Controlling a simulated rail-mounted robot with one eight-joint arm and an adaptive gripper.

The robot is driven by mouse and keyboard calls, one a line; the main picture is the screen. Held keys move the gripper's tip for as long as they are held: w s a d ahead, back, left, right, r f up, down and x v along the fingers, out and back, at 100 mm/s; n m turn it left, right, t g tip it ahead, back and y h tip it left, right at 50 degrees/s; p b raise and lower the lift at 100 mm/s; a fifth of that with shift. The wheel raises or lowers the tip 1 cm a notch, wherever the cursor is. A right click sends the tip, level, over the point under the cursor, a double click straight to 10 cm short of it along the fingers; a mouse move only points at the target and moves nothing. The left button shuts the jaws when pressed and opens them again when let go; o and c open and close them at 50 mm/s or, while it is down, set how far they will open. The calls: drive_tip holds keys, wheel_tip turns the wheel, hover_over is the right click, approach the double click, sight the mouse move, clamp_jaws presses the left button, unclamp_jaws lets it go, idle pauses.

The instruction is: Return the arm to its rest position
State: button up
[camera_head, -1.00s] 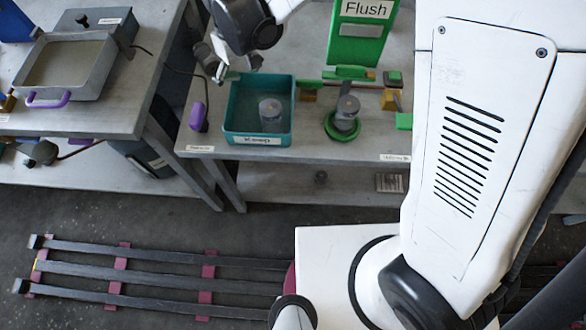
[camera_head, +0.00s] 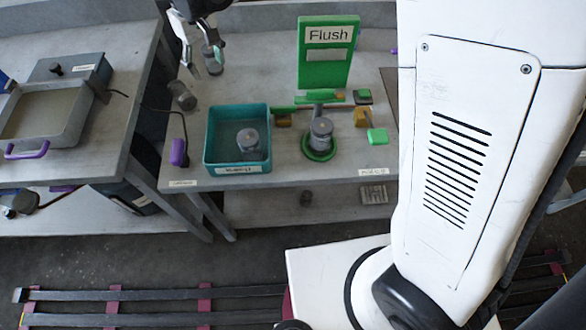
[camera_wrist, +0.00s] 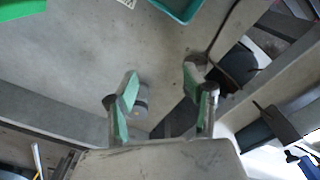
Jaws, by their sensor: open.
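My gripper (camera_head: 200,66) hangs at the top left of the head view, above the back of the bench and behind the teal bin. It also shows in the wrist view (camera_wrist: 160,74), where its two green-padded fingers stand wide apart with nothing held between them. A grey cylinder (camera_wrist: 141,105) shows beyond the left finger there, apart from it as far as I can tell. Most of my arm above the gripper is cut off by the head view's top edge.
The teal bin (camera_head: 209,163) holds a grey part (camera_head: 248,142). Another grey part (camera_head: 320,130) stands on a green ring (camera_head: 320,154). The green Flush sign (camera_head: 328,60) stands behind. A grey fitting (camera_head: 183,96) and purple handle (camera_head: 179,152) are left of the bin.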

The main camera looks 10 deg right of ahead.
drive_tip(key=s+d+r+m+t, duration=0.1)
drive_tip(key=s+d+r, duration=0.2)
drive_tip(key=s+d, duration=0.3)
drive_tip(key=s+d+r+m+t+y, duration=0.1)
drive_tip(key=s+d+r, duration=0.35)
drive_tip(key=d, duration=0.25)
drive_tip(key=s+d+r+m+t, duration=0.1)
drive_tip(key=s+d+r, duration=0.2)
drive_tip(key=s+d, duration=0.35)
drive_tip(key=s+d+m+t+h, duration=0.1)
drive_tip(key=s+d+m+t, duration=0.2)
drive_tip(key=d, duration=0.9)
drive_tip(key=shift+s+f+m+t, duration=0.3)
drive_tip(key=shift+f+m, duration=0.1)
drive_tip(key=shift+m, duration=0.2)
drive_tip(key=shift+w, duration=0.1)
